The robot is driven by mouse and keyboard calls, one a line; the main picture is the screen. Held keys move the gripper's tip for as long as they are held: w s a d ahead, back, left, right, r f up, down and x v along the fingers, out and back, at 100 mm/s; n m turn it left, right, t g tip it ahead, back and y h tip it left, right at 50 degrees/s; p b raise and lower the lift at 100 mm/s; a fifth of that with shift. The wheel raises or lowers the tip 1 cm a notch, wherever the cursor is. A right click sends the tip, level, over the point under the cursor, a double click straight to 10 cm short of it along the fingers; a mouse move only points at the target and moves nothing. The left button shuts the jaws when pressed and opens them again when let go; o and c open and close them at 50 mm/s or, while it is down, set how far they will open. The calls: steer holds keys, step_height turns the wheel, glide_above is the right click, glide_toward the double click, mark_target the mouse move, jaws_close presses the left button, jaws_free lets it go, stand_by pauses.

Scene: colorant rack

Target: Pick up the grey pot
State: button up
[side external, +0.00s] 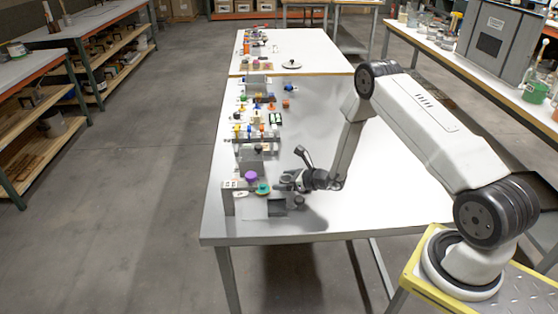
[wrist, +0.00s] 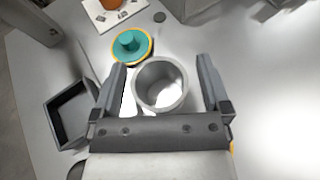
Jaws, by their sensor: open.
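The grey pot (wrist: 161,84) is a small round open cup standing on the white table in the wrist view. My gripper (wrist: 163,78) is open, with one finger on each side of the pot. Gaps show between the pot and both fingers; I cannot tell how far down the fingers reach beside it. In the side external view my gripper (side external: 287,182) is low over the near end of the table, and the pot is hard to make out there.
A teal knobbed lid-like piece (wrist: 131,44) with a yellow rim lies just beyond the left finger. A dark square tray (wrist: 70,114) sits to the left. Several coloured items line the table's left edge; the table (side external: 330,215) is clear to the right.

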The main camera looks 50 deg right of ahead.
jaws_close()
stand_by(0.4)
steer(key=shift+r, duration=0.1)
steer(key=shift+r, duration=1)
steer(key=s+a+r, duration=0.3)
steer(key=s+r, duration=0.8)
steer(key=s, duration=0.2)
steer(key=shift+s, duration=0.4)
